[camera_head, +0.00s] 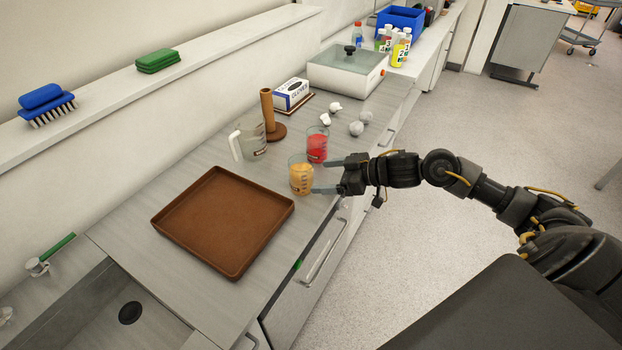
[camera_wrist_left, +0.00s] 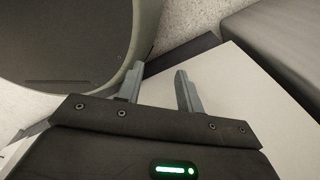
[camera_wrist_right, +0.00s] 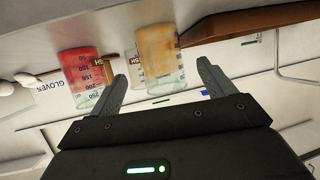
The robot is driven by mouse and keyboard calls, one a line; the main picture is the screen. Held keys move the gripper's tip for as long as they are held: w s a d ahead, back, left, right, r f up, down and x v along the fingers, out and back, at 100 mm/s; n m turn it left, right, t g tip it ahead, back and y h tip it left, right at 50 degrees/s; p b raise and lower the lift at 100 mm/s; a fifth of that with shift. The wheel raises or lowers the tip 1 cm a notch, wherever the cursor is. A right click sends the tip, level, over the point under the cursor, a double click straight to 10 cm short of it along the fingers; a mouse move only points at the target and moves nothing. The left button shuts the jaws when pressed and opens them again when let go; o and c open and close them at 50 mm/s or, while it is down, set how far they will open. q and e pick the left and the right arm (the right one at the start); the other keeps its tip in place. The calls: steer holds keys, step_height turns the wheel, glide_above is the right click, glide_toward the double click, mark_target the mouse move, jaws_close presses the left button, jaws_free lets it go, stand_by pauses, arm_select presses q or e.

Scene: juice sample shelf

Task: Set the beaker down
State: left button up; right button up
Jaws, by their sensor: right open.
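A glass beaker of orange liquid (camera_head: 301,178) stands upright on the grey counter (camera_head: 215,155) near its front edge. A beaker of red liquid (camera_head: 317,148) stands just behind it. My right gripper (camera_head: 319,177) is open, its fingertips close to the orange beaker's right side. In the right wrist view the orange beaker (camera_wrist_right: 158,45) appears ahead between the open fingers (camera_wrist_right: 162,72), and the red beaker (camera_wrist_right: 80,72) is to the left. Contact with the fingers cannot be told. My left gripper (camera_wrist_left: 158,75) is open and empty in its wrist view; the head view does not show it.
A brown tray (camera_head: 235,270) lies left of the beakers. A clear pitcher (camera_head: 252,145), a brown wooden stand (camera_head: 268,112), a glove box (camera_head: 292,94) and small white and grey pieces (camera_head: 356,128) stand behind. A sink (camera_head: 85,310) is at lower left.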

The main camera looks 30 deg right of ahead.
steer(key=shift+b+v, duration=0.3)
steer(key=shift+v, duration=2.35)
